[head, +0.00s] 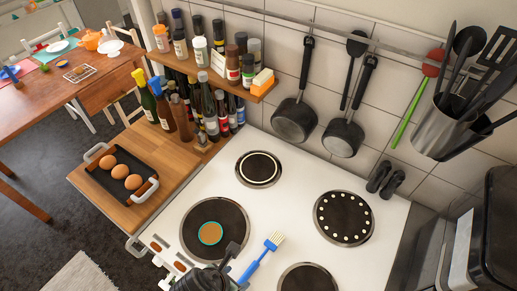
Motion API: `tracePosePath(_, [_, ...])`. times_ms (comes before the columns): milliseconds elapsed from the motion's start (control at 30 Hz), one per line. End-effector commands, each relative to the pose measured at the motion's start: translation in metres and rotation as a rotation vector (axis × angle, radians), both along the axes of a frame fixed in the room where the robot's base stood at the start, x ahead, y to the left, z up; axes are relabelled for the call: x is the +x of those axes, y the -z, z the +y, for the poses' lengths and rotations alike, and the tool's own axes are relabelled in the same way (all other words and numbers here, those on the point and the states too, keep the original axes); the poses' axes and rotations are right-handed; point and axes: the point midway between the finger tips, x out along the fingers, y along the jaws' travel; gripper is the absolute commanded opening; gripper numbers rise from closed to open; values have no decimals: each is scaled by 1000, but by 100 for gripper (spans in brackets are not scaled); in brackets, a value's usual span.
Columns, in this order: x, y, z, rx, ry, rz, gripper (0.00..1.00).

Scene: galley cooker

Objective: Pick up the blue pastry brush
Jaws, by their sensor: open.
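The blue pastry brush (258,262) lies on the white cooker top, between the front hot plates. Its pale bristles point up and right, and its blue handle runs down and left towards my gripper. My gripper (228,257) is open at the bottom of the head view, just left of the brush handle. A dark finger shows beside the handle, apart from the bristles. I cannot tell whether it touches the handle, as the handle's lower end is close to or partly behind the gripper.
Several hot plates surround the brush; one (197,221) bears a small brown disc with a teal rim. A tray (95,184) with eggs stands on the wooden counter at left. Bottles stand behind. Pans (294,120) and a utensil holder (437,130) are at the wall.

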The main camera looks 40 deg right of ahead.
Motion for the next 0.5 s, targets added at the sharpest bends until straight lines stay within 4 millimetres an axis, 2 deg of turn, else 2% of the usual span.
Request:
tracePosePath(167, [-2,10,-7,0,2,3,64])
tracePosePath(500, [-1,44,-24,1,1,1,64])
